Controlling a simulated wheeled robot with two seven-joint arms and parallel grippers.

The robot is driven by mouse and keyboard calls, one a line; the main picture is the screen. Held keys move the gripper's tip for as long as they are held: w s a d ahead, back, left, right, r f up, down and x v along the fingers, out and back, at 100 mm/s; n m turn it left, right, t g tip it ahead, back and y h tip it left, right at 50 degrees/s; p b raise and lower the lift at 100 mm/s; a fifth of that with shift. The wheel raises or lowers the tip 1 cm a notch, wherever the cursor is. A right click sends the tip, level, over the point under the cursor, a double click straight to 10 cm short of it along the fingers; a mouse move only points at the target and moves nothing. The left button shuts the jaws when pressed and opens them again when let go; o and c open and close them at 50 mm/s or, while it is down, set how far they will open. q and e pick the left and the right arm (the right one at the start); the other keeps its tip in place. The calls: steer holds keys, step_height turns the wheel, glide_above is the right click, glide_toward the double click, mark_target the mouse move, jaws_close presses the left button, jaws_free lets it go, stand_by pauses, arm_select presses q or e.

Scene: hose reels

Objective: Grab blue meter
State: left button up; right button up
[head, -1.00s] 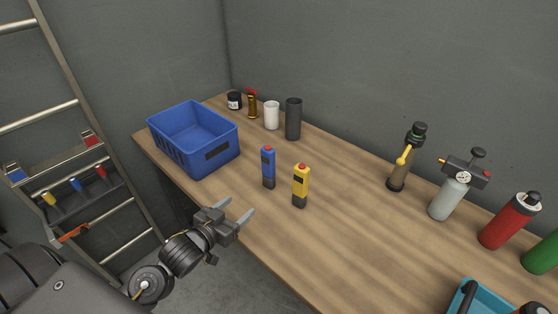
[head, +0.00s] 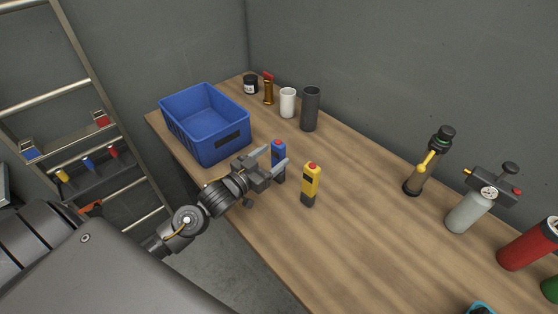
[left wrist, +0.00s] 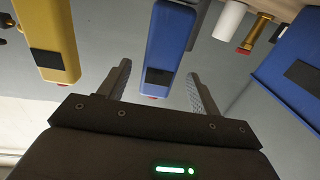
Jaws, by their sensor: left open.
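The blue meter (head: 278,149) stands upright on the wooden table, with a red top and a dark lower part. My left gripper (head: 275,158) is open at the blue meter, and its fingers partly hide the meter in the head view. In the left wrist view, the blue meter (left wrist: 172,40) appears upside down, ahead of and between the two open fingers (left wrist: 158,85). I cannot tell whether either finger touches it. The yellow meter (head: 311,183) stands upright to the right of the blue one and also shows in the left wrist view (left wrist: 47,38). My right gripper is not in view.
A blue crate (head: 207,150) stands left of the meters. A white cup (head: 288,102), a dark cylinder (head: 310,108) and a brass nozzle (head: 268,88) stand behind. A grey sprayer (head: 466,208) and a red bottle (head: 527,245) are at right. The table's front middle is clear.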

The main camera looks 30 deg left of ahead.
mark_target(283, 149)
arm_select(q)
steer(key=shift+w+r, duration=0.1)
steer(key=shift+r, duration=0.05)
steer(key=p+x, duration=0.2)
steer(key=x, duration=0.2)
steer(key=shift+w+d, duration=0.15)
steer(key=shift+w, duration=0.25)
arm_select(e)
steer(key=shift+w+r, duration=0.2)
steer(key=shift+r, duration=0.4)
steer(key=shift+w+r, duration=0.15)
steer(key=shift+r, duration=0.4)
arm_select(q)
steer(key=shift+s, duration=0.1)
steer(key=shift+c, duration=0.8)
steer(key=c, duration=1)
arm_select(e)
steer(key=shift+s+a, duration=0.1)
